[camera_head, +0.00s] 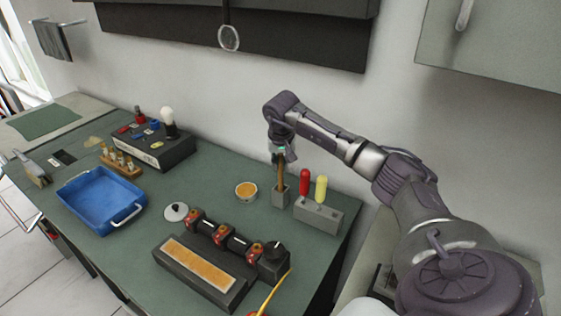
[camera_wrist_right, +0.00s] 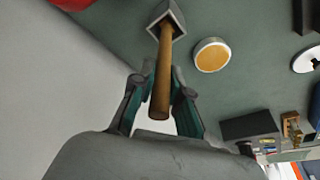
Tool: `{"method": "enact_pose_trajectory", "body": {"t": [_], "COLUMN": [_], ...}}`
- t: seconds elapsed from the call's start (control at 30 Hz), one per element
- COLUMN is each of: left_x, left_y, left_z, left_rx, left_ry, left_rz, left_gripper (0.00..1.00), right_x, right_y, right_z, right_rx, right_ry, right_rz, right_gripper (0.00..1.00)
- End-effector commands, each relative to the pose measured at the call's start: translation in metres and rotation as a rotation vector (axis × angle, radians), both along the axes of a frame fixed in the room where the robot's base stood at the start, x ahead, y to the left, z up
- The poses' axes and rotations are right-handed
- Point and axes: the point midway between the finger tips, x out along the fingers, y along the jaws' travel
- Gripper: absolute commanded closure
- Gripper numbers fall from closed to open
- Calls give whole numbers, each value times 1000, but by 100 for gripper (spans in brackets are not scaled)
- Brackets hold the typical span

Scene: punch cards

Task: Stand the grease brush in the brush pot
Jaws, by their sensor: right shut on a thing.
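The grease brush shows as a brown wooden handle (camera_head: 281,174), nearly upright; it also shows in the right wrist view (camera_wrist_right: 162,78). My right gripper (camera_head: 281,157) is shut on the handle's upper part, with a finger on each side in the right wrist view (camera_wrist_right: 162,76). The brush pot (camera_head: 281,197) is a small grey square holder on the green bench. In the right wrist view the handle's far end runs into the open mouth of the pot (camera_wrist_right: 156,14). The bristles are hidden, and I cannot tell whether they touch the pot's floor. My left gripper is not in view.
A grey block (camera_head: 319,213) with red and yellow handles stands close right of the pot. A round dish of orange-brown stuff (camera_head: 246,190) is to its left. A dark machine (camera_head: 203,275) lies in front, and a blue tray (camera_head: 84,213) is further left.

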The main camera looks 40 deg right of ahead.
Motion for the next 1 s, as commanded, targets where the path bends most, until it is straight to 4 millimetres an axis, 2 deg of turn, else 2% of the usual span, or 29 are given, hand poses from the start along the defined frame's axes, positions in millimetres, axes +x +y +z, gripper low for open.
{"method": "enact_pose_trajectory", "body": {"t": [0.17, 0.2, 0.33, 0.37, 0.63, 0.73, 0.87, 1.0], "left_x": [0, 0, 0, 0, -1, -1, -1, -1], "left_y": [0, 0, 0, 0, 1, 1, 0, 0], "left_z": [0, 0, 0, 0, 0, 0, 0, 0], "left_rx": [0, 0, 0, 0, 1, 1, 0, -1], "left_ry": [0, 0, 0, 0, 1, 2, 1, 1], "left_rz": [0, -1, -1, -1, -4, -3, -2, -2], "left_gripper": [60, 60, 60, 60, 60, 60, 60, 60], "right_x": [0, 0, 0, 0, 0, -1, -4, -11], "right_y": [0, 0, 0, 0, 0, 0, 3, 9], "right_z": [0, 0, 0, 0, 1, 7, 26, 56], "right_rx": [0, 0, -1, -1, -1, -1, -2, -3], "right_ry": [0, 0, 1, 1, 1, -1, -4, -6], "right_rz": [0, 0, 0, 0, 0, 0, 0, 1], "right_gripper": [100, 80, 58, 56, 56, 56, 56, 56]}}
